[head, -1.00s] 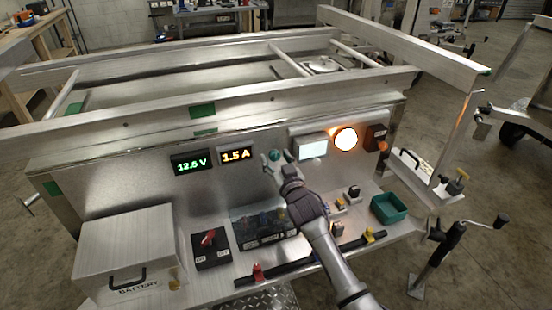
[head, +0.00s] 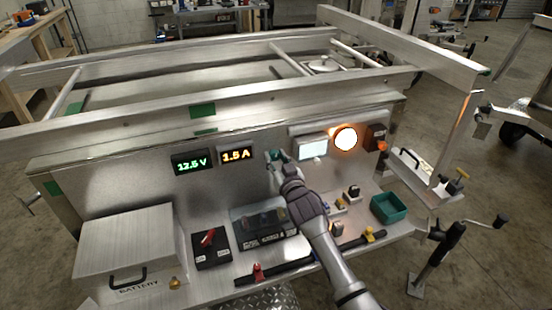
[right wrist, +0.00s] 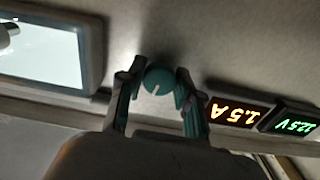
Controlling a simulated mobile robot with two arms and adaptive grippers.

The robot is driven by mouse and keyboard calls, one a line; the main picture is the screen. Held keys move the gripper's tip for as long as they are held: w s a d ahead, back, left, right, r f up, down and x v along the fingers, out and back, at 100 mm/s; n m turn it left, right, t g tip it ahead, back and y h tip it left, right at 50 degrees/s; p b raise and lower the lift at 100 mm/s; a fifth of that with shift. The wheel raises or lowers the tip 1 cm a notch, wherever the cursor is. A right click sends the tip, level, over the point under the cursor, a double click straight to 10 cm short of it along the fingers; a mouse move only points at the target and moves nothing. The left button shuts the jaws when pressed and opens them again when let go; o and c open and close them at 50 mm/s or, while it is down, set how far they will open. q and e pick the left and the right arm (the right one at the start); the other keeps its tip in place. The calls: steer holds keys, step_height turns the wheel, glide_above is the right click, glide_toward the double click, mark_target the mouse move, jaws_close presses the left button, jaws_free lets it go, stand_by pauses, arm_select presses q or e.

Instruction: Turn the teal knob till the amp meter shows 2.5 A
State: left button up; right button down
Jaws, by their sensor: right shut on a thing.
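The teal knob (right wrist: 159,82) is on the metal panel, with a pale pointer line on its face in the right wrist view. My right gripper (head: 277,157) is shut on it, one finger on each side. In the head view the knob is mostly hidden by the gripper. The amp meter (head: 237,155) reads 1.5 A in orange digits; it also shows upside down in the right wrist view (right wrist: 233,112). My left gripper is not in view.
The volt meter (head: 191,162) reads 12.5 V in green. A white-lit panel (head: 313,148) and a glowing orange lamp (head: 345,139) are right of the knob. On the shelf below are a battery box (head: 125,245), a red switch (head: 208,238) and a green bin (head: 389,208).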

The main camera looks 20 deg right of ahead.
steer(key=m+p, duration=0.1)
steer(key=m, duration=0.3)
steer(key=shift+m+p, duration=0.5)
steer(key=shift+m, duration=1.6)
steer(key=c, duration=0.8)
jaws_free()
